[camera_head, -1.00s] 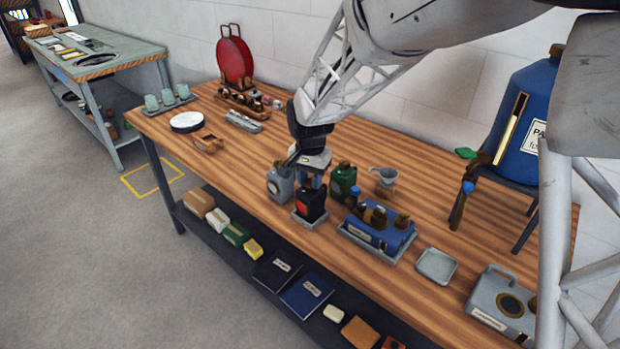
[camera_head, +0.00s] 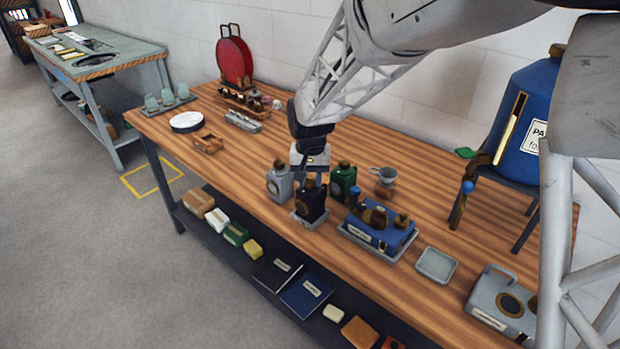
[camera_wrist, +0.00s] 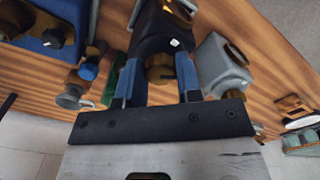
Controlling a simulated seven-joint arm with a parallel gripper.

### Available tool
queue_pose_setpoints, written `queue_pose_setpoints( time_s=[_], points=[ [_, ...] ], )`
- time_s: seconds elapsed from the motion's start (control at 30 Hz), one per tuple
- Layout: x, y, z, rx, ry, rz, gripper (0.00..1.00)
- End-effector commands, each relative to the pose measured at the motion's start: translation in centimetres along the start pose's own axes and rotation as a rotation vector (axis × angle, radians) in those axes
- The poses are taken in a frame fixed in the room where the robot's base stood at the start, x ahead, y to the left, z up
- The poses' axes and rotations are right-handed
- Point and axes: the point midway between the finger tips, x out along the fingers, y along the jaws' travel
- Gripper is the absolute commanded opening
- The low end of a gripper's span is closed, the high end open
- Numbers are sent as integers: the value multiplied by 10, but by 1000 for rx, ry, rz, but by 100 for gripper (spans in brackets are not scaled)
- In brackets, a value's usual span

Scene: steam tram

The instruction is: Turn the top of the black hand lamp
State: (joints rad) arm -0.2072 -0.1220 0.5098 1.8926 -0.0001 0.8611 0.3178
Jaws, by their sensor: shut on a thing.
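The black hand lamp (camera_head: 312,206) stands upright on a small grey tray (camera_head: 301,219) near the front edge of the wooden bench. My gripper (camera_head: 311,181) points straight down over it and is shut on its top. In the wrist view the two blue fingers (camera_wrist: 160,78) stand on either side of the brownish top (camera_wrist: 157,68), with the black lamp body (camera_wrist: 165,38) beyond. The lamp's front now looks dark, with a faint brownish round.
A grey lamp (camera_head: 279,183) stands close on the left and a green lamp (camera_head: 344,182) close behind on the right. A blue box (camera_head: 372,236) with brown knobs is right of the lamp. A small empty grey tray (camera_head: 436,265) lies farther right. The bench behind is partly clear.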

Motion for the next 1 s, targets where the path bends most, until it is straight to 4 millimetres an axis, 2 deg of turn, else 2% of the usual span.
queue_pose_setpoints(
  time_s=[0.5,1.0],
  points=[
    [0,1,0,-403,0,0,9],
    [0,2,0,-493,0,0,9]
  ],
)
